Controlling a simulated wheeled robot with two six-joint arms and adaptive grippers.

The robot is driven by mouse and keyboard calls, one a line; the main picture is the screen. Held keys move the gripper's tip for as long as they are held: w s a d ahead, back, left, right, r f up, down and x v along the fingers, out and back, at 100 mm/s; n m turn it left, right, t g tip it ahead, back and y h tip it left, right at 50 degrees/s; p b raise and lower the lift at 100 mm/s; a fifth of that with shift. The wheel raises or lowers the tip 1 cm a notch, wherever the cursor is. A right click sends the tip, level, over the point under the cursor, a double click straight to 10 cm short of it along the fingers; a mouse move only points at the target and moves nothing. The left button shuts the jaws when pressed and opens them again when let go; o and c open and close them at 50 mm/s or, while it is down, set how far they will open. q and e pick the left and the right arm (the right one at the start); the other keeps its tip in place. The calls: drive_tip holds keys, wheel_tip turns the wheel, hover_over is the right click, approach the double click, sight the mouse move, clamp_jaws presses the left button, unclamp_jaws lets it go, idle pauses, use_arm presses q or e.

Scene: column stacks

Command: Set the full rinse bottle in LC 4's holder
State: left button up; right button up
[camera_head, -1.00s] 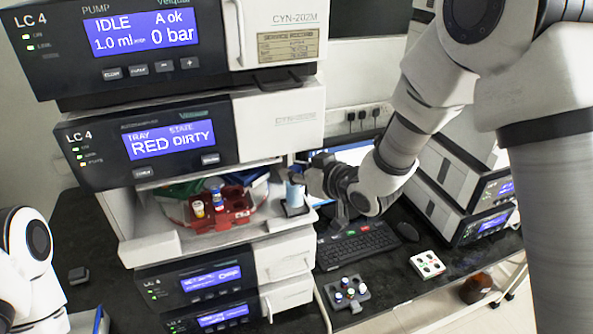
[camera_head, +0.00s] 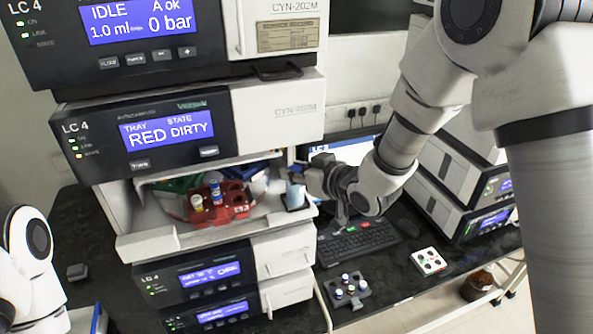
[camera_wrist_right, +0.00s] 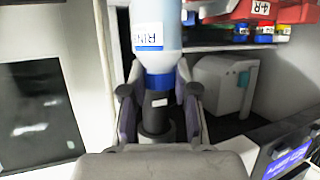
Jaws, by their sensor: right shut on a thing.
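The rinse bottle (camera_head: 295,191) is pale blue and upright at the right end of the LC 4 autosampler's open shelf. The dark holder (camera_head: 298,206) is at its base; whether the bottle is fully seated cannot be told. My right gripper (camera_head: 300,173) is shut on the bottle's top from the right. In the right wrist view, the fingers (camera_wrist_right: 159,88) flank the blue cap (camera_wrist_right: 158,79), and the bottle (camera_wrist_right: 157,30) shows a partly visible white label. The LC 4 autosampler (camera_head: 150,135) reads RED and DIRTY. My left gripper is out of view.
A red tray (camera_head: 238,208) with vials stands on the shelf left of the bottle. A keyboard (camera_head: 355,243), a dark vial rack (camera_head: 346,291) and a white vial block (camera_head: 429,262) lie on the bench to the right. More instruments (camera_head: 450,195) stand behind.

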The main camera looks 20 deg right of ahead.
drive_tip(key=o, duration=1)
drive_tip(key=shift+c, duration=0.2)
drive_tip(key=shift+s, duration=0.1)
